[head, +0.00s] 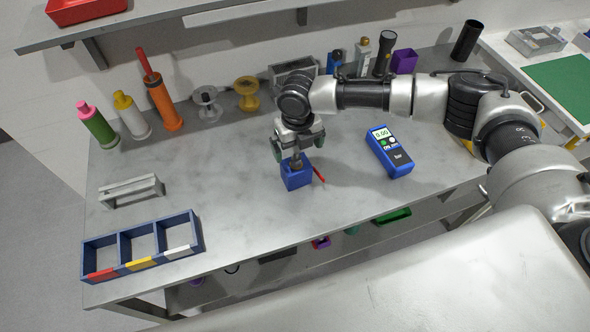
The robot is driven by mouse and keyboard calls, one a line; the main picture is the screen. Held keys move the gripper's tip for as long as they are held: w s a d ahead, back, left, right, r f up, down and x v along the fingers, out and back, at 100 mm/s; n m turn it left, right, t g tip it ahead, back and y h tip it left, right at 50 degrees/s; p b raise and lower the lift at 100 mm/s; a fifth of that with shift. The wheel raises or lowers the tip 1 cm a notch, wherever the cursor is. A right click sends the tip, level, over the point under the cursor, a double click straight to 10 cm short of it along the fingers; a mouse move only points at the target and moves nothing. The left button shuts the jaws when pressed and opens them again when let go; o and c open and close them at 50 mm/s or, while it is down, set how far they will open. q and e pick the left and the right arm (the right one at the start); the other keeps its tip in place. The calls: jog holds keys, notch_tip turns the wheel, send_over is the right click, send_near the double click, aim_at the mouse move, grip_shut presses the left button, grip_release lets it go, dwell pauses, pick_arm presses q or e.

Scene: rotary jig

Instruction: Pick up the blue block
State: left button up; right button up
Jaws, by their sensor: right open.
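The blue block (297,180) sits on the grey worktable near its middle, with a small grey part showing at its top. My right gripper (298,148) is open above the block and points down. Its fingers stand apart, partly covering the view of the block's top. I cannot tell whether either finger touches the block. My left gripper is not in view.
A thin red item (319,174) lies right beside the block. A blue meter (390,152) lies further right. A three-compartment tray (141,262) and a grey stand (132,191) are at left. Bottles, spools and a purple cup (404,61) line the back.

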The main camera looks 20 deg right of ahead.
aim_at(296, 157)
jog(key=shift+s+f, duration=0.1)
jog(key=shift+f, duration=0.15)
jog(key=f, duration=0.1)
jog(key=f+p, duration=0.2)
jog(key=shift+s+a+f, duration=0.2)
jog(key=shift+a+f, duration=0.1)
jog(key=shift+f, duration=0.6)
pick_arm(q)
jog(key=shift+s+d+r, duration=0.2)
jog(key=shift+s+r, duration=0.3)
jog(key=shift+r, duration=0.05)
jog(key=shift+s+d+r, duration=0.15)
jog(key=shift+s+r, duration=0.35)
pick_arm(e)
jog(key=shift+c, duration=1)
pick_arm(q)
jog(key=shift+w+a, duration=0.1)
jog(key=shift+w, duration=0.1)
pick_arm(e)
jog(key=shift+w+r, duration=0.1)
jog(key=c, duration=1.4)
jog(key=shift+o, duration=0.2)
jog(key=shift+r, duration=0.15)
